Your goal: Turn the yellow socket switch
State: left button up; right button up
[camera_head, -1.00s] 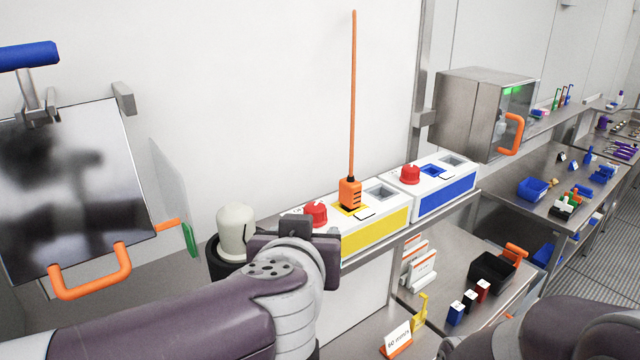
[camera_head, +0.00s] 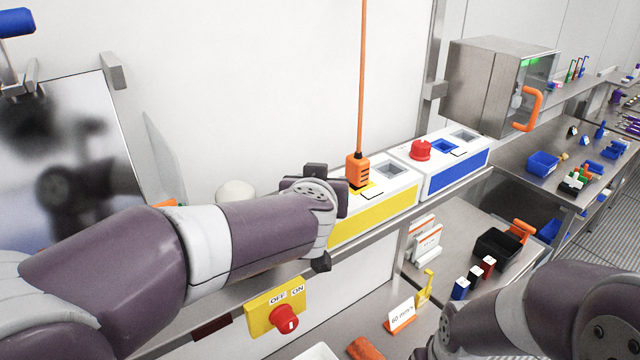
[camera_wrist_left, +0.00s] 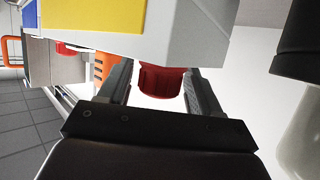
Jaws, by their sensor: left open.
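The yellow socket box (camera_head: 375,218) stands on the wall shelf, with an orange plug (camera_head: 357,172) and cord in its top. Its red knob is hidden behind my left arm in the head view. In the left wrist view the red knob (camera_wrist_left: 160,79) shows between the two fingers of my left gripper (camera_wrist_left: 160,88). The gripper is open, with a finger on each side of the knob; I cannot tell whether either touches it. The yellow face (camera_wrist_left: 95,14) shows at the top of that view. My right arm is at the lower right, its gripper out of view.
The blue socket box (camera_head: 455,175) with its own red knob (camera_head: 421,150) stands to the right. A yellow OFF/ON switch panel (camera_head: 262,312) is below the shelf. A pale rounded object (camera_head: 235,191) is just behind my left arm. A steel cabinet (camera_head: 485,85) stands farther right.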

pick_arm(q)
jog(key=shift+s+r, duration=0.1)
jog(key=shift+s, duration=0.35)
jog(key=shift+s+r, duration=0.1)
jog(key=shift+s, duration=0.15)
jog(key=shift+c, duration=0.5)
jog(key=c, duration=0.9)
pick_arm(e)
jog(key=shift+s+r, duration=0.1)
jog(key=shift+s, duration=0.4)
pick_arm(q)
jog(key=n+g+y, duration=0.1)
jog(key=n+y, duration=0.5)
jog(key=y, duration=0.1)
jog(key=shift+w+d, duration=0.1)
jog(key=shift+d, duration=0.05)
jog(key=n+g+y, duration=0.4)
jog(key=n+y, duration=0.1)
jog(key=shift+w+n, duration=0.1)
jog(key=shift+n, duration=0.3)
pick_arm(e)
jog(key=shift+w+d, duration=0.1)
jog(key=shift+d, duration=0.15)
pick_arm(q)
jog(key=shift+g+y, duration=0.3)
